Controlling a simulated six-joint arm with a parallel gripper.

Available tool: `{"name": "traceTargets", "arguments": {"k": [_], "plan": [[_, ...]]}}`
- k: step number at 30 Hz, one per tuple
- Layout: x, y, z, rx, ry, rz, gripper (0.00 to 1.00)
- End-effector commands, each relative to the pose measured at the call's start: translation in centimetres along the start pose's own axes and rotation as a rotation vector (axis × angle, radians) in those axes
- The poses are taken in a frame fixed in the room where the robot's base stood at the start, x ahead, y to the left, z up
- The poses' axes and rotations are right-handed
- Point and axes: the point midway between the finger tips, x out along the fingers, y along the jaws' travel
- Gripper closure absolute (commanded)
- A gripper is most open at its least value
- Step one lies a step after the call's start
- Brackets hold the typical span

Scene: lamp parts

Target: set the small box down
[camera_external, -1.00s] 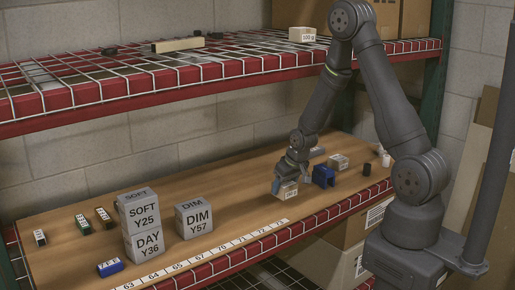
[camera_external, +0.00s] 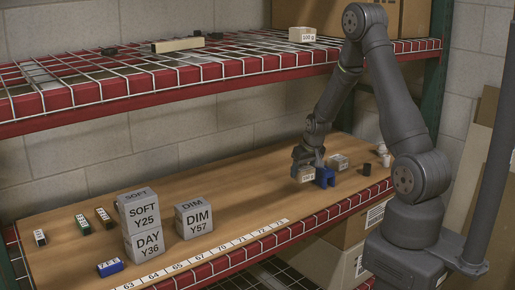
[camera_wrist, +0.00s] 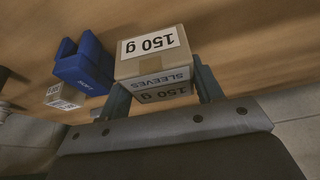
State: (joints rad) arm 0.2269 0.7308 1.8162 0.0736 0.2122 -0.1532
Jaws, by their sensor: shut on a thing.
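The small box (camera_wrist: 150,66) is tan cardboard with white "150 g" labels and a "SLEEVES" band. My gripper (camera_wrist: 163,88) is shut on it, with a finger on each side of the box in the wrist view. In the external view the box (camera_external: 305,174) hangs under my gripper (camera_external: 309,163), toward the right part of the wooden shelf, just left of a blue holder (camera_external: 325,178). I cannot tell whether its underside touches the shelf. The blue holder also shows in the wrist view (camera_wrist: 84,66), left of the box.
Another small labelled box (camera_external: 339,162) stands behind the blue holder; a black cylinder (camera_external: 366,169) and white items (camera_external: 384,155) are farther right. Grey blocks (camera_external: 141,222) stand at the left. The shelf's middle (camera_external: 245,190) is clear. A wire shelf (camera_external: 200,60) is above.

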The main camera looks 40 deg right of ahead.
Motion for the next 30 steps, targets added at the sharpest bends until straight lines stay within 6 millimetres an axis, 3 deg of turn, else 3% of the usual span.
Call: {"name": "traceTargets", "arguments": {"k": [1,15,23,30], "plan": [[0.0,1.8,-0.6,0.022,0.001,0.01,0.66],[-0.8,16.3,-3.1,0.158,-0.006,0.064,0.66],[-0.3,25.1,-5.4,0.204,-0.007,0.078,0.66],[-0.4,34.1,-6.5,0.242,-0.002,0.088,0.66]]}}
